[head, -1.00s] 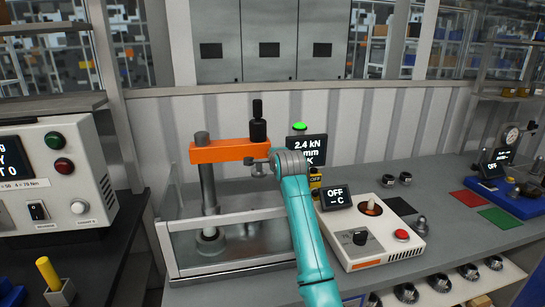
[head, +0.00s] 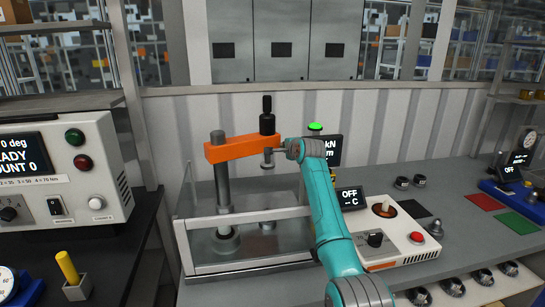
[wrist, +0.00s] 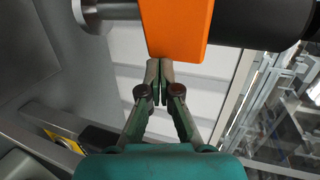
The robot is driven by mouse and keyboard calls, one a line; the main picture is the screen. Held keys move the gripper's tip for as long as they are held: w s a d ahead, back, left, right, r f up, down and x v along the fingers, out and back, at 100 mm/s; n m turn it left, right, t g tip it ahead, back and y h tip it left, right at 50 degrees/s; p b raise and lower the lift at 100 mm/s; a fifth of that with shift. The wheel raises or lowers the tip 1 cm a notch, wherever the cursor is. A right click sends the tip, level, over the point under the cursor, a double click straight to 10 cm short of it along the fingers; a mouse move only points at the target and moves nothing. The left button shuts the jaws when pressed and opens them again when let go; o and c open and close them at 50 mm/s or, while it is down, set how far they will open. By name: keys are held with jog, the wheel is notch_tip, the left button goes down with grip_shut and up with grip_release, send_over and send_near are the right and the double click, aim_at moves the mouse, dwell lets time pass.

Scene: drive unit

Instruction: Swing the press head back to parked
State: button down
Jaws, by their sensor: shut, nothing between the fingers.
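The press head is an orange arm (head: 236,147) on an upright grey post (head: 222,180), with a black cylinder (head: 267,115) on top of its right end and a grey ram below that end. My gripper (head: 270,151) is at the right end of the orange arm. In the wrist view my gripper (wrist: 160,62) has its fingertips together with nothing between them, at the lower edge of the orange arm (wrist: 176,25). The tips appear to meet the orange face; whether they press on it I cannot tell. The press stands in a clear-walled tray (head: 250,262).
A white heater unit (head: 400,240) with a red button and a display reading OFF stands right of my arm. A display under a green lamp (head: 315,127) is partly hidden by my arm. A white control box (head: 70,175) stands at the left.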

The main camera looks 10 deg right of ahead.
jog(key=shift+w+d, duration=0.2)
jog(key=shift+a, duration=0.15)
jog(key=v, duration=1.2)
